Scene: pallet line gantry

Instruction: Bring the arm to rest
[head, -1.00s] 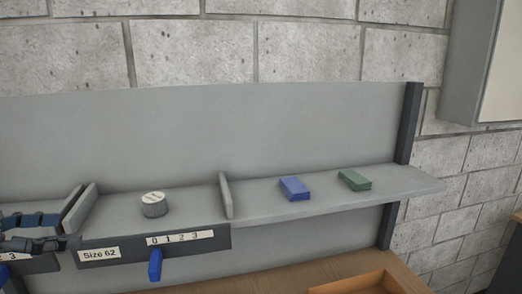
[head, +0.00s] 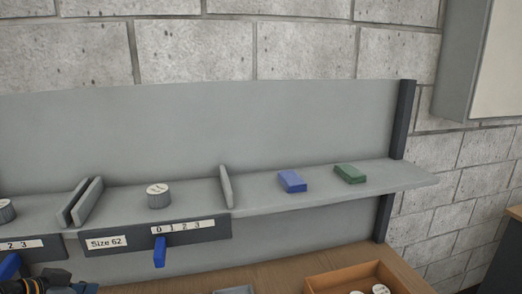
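Part of my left arm shows at the bottom left corner of the head view, a dark link with a blue-grey part that seems to be the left gripper's body (head: 78,288). It is cut off by the lower edge, so its fingers are not visible. It is below the shelf and apart from the things on it. My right gripper is not in view.
A grey shelf (head: 330,190) holds a knurled round piece (head: 158,197), a blue block (head: 292,182) and a green block (head: 350,174). A blue tab (head: 159,252) hangs below the number strip. An orange-brown tray (head: 318,282) holding round pieces stands on the wooden bench.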

